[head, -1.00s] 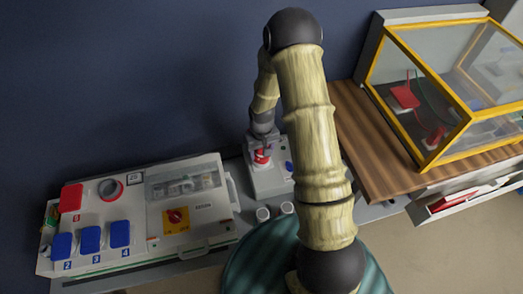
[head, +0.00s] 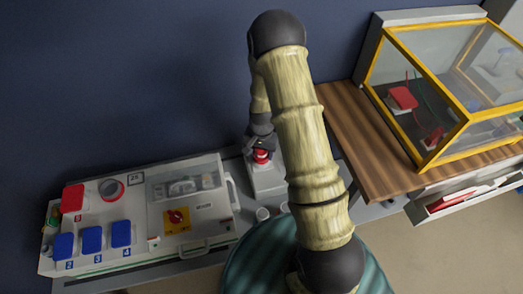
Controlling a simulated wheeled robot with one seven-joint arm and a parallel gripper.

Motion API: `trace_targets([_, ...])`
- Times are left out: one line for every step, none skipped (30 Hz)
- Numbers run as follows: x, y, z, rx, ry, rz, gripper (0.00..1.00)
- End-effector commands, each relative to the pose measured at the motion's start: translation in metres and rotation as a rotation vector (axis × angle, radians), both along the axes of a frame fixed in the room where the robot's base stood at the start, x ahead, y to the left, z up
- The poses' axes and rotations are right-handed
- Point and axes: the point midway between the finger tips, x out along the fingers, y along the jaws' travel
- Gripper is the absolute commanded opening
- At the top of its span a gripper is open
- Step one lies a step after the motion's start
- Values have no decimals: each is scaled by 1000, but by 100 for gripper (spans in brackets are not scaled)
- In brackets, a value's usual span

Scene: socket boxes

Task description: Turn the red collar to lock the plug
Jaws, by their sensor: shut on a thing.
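The red collar (head: 261,156) shows on top of a small grey box (head: 268,180) near the wall, right of the large socket box. My gripper (head: 261,146) is over it from above, with its fingers closed around the red part. The plug itself cannot be told apart from the collar at this size.
The large grey socket box (head: 200,222) at left has a red cover (head: 73,198), several blue covers and a red-yellow switch (head: 176,219). A yellow-framed glass case (head: 440,130) stands on a wooden top (head: 345,135) at right.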

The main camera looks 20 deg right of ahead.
Motion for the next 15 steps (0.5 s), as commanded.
trace_targets([1,1,1,1,-3,-8,32])
trace_targets([1,1,1,1,-3,-12,32])
trace_targets([1,1,1,1,-3,-17,32])
trace_targets([1,1,0,1,-3,-20,32])
trace_targets([1,1,0,1,-3,-22,32])
trace_targets([1,1,0,1,-3,-23,32])
trace_targets([1,1,0,1,-3,-24,32])
trace_targets([1,1,0,1,-3,-24,32])
trace_targets([1,1,0,1,-3,-24,32])
trace_targets([1,1,0,1,-3,-24,32])
trace_targets([1,1,0,1,-3,-24,32])
trace_targets([1,1,0,2,-2,-24,32])
trace_targets([1,1,0,2,-2,-24,32])
trace_targets([1,1,0,2,-2,-24,32])
trace_targets([1,1,0,2,-2,-24,59])
